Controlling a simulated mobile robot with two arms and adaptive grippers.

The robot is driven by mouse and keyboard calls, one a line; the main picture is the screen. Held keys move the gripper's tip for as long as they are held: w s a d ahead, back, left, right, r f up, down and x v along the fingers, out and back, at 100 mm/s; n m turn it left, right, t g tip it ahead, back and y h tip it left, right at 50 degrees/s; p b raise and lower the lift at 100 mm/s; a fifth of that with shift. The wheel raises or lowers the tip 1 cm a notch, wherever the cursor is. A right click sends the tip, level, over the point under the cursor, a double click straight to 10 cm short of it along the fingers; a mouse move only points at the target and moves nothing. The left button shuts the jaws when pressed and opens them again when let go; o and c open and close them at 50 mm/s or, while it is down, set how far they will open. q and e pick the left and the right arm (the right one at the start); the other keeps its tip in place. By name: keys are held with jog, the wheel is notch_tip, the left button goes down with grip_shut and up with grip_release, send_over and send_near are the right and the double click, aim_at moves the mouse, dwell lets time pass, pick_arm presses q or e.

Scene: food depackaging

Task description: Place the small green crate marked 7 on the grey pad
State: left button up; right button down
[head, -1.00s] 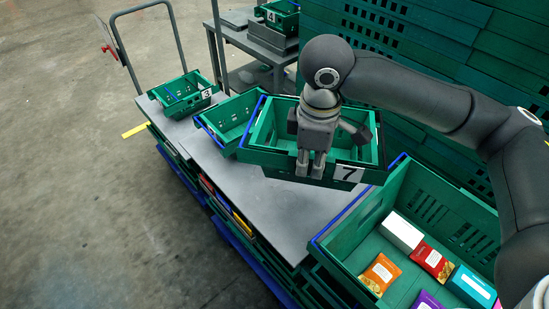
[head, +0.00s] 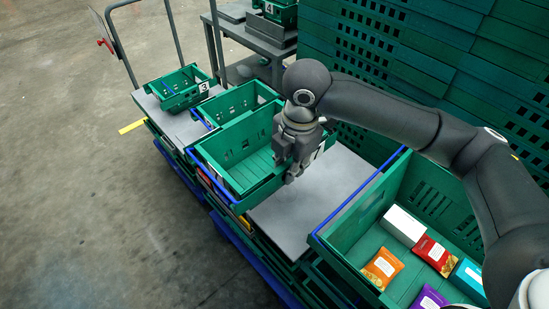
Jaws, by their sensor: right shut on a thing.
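The small green crate marked 7 (head: 228,178) is empty and tilted, over the left side of a grey flat surface. My right gripper (head: 290,175) is shut on the crate's right wall, and the gripper partly covers the number. I cannot tell whether the crate's base touches the surface. The grey surface (head: 325,200), which looks like the pad, is bare to the right of the crate. My left gripper is not in view.
Another small green crate (head: 238,104) stands just behind crate 7. The crate marked 3 (head: 180,92) is farther back left. A large green crate (head: 350,235) with several packages is at right. Crate 4 (head: 275,14) sits on a rear table.

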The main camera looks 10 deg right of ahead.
jog(key=w+d+f+p, duration=0.1)
jog(key=w+d+f, duration=0.1)
jog(key=d+f, duration=0.4)
jog(key=w+d+f, duration=0.3)
jog(key=d+f, duration=0.4)
jog(key=shift+p, duration=0.35)
jog(key=c, duration=1.3)
grip_release()
jog(key=shift+s+f, duration=0.1)
jog(key=shift+f, duration=0.05)
jog(key=r, duration=0.8)
jog(key=s+r, duration=0.1)
jog(key=r, duration=0.3)
jog(key=shift+d+b, duration=0.3)
jog(key=shift+d, duration=0.05)
